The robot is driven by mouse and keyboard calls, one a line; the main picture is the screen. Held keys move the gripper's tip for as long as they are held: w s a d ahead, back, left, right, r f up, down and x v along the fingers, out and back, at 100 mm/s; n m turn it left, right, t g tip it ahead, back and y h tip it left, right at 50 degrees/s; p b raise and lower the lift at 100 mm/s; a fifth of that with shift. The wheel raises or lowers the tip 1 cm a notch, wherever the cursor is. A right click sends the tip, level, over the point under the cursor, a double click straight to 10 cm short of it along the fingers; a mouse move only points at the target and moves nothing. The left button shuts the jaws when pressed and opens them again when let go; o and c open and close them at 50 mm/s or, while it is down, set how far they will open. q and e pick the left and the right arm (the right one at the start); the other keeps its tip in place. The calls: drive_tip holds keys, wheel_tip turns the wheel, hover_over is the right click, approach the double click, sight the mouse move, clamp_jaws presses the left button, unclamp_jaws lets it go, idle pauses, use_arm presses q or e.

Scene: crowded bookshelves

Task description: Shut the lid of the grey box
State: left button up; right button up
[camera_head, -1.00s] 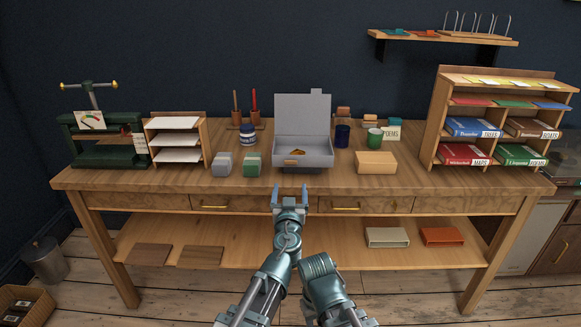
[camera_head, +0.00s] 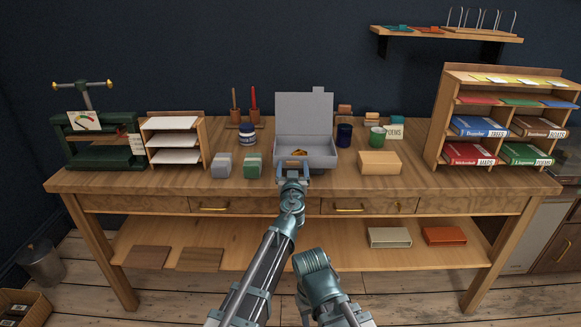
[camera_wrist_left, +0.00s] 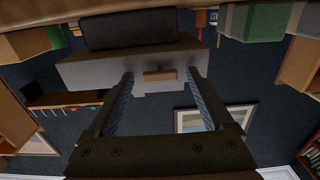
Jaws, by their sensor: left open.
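The grey box (camera_head: 322,160) stands near the middle of the table top, with its lid (camera_head: 303,112) raised upright at the back and a small tab on the lid's top edge. A small orange-brown thing (camera_head: 299,152) lies inside. My left gripper (camera_head: 293,167) is open at the front of the box, its fingers apart and nothing held. In the left wrist view, which looks upside down, the fingers (camera_wrist_left: 160,76) flank a brown label or pull on the grey box's front (camera_wrist_left: 90,72). Whether they touch the box is unclear.
Grey (camera_head: 221,165) and green (camera_head: 252,165) blocks stand left of the box. A dark blue cup (camera_head: 344,136), a green cup (camera_head: 377,137) and a wooden block (camera_head: 379,163) stand to its right. The table's front edge (camera_head: 400,190) is clear.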

use_arm(q)
clamp_jaws()
idle(0.4)
